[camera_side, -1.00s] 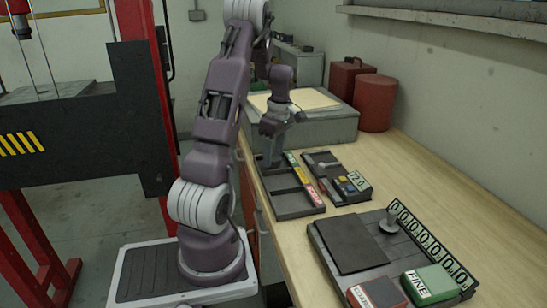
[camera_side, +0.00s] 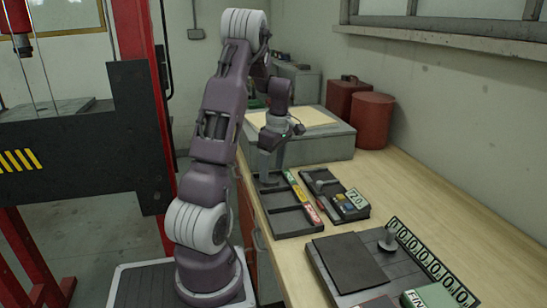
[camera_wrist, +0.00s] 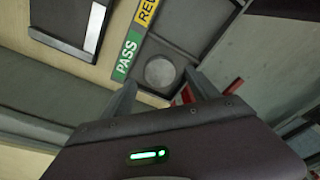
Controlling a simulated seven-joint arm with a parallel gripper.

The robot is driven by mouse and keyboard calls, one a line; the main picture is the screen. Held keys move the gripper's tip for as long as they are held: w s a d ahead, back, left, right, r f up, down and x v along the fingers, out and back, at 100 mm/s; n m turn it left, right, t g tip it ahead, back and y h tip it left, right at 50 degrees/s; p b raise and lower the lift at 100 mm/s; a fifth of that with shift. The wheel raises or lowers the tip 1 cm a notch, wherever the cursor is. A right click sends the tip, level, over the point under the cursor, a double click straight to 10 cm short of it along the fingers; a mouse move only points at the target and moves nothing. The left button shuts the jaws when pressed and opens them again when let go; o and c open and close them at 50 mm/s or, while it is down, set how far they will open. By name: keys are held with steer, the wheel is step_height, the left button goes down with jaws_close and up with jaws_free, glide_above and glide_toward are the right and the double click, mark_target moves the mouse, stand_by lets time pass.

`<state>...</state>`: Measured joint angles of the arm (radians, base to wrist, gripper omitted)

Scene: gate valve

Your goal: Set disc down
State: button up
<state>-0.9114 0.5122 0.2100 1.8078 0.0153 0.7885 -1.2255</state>
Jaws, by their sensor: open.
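A round grey metal disc (camera_wrist: 159,71) lies flat in the dark tray's end compartment, beside the green PASS label (camera_wrist: 126,55). My gripper (camera_wrist: 160,92) is open in the wrist view, with one fingertip on each side of the disc and apart from it. In the side view, my gripper (camera_side: 267,178) points down at the far end of the sorting tray (camera_side: 293,222). The disc cannot be made out in the side view. The height of the fingertips above the tray floor is hard to tell.
A smaller tray with a 72.0 readout (camera_side: 354,199) stands right of the sorting tray. A grey plate with a dark pad (camera_side: 350,262) and number strip lies nearer. A grey box (camera_side: 315,146) and red canister (camera_side: 373,120) stand behind.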

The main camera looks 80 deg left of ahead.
mark_target(276, 180)
step_height(276, 180, up, 9)
steer(key=d, duration=0.1)
steer(key=w+d+r+m+t, duration=0.1)
steer(key=w+d+r+m, duration=0.15)
steer(key=d, duration=0.25)
steer(key=w+d+r+m+t, duration=0.1)
steer(key=d+r+m, duration=0.15)
steer(key=d, duration=0.25)
steer(key=w+d+r+m+t, duration=0.1)
steer(key=d+m, duration=0.3)
steer(key=d, duration=0.2)
steer(key=s+d+m+t, duration=0.1)
steer(key=s+d+m, duration=0.2)
steer(key=d+m, duration=0.2)
steer(key=s+d+m+t, duration=0.1)
steer(key=s+d+m, duration=0.3)
steer(key=d, duration=0.5)
steer(key=s+d+m+t+h, duration=0.1)
steer(key=s+d+m, duration=0.3)
steer(key=d+m, duration=0.3)
steer(key=shift+f+m+t, duration=0.3)
steer(key=shift+f+m, duration=0.1)
steer(key=shift+m, duration=0.3)
steer(key=shift+d, duration=0.1)
